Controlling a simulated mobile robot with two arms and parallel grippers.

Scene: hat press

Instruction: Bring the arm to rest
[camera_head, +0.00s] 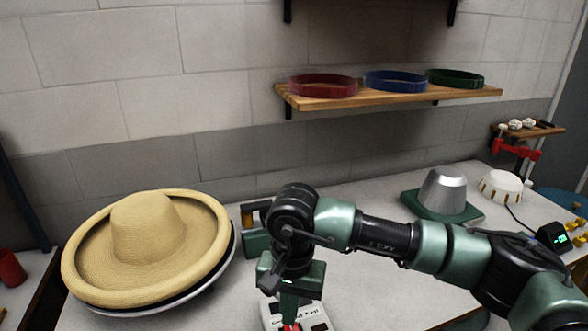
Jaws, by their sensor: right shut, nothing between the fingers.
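My right arm reaches in from the right across the front of the table. My right gripper (291,322) points down at the bottom edge of the head view, shut and empty. It is above or in front of a small white panel with dark marks and lettering (311,318), which it partly hides. I cannot tell whether it touches the panel. My left gripper is not in view.
A straw sombrero (145,225) sits on a round metal base at the left. A silver form on a green base (443,190) and a white knobbed dome (499,187) stand at the right. A wooden shelf (390,97) above holds red, blue and green bands.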

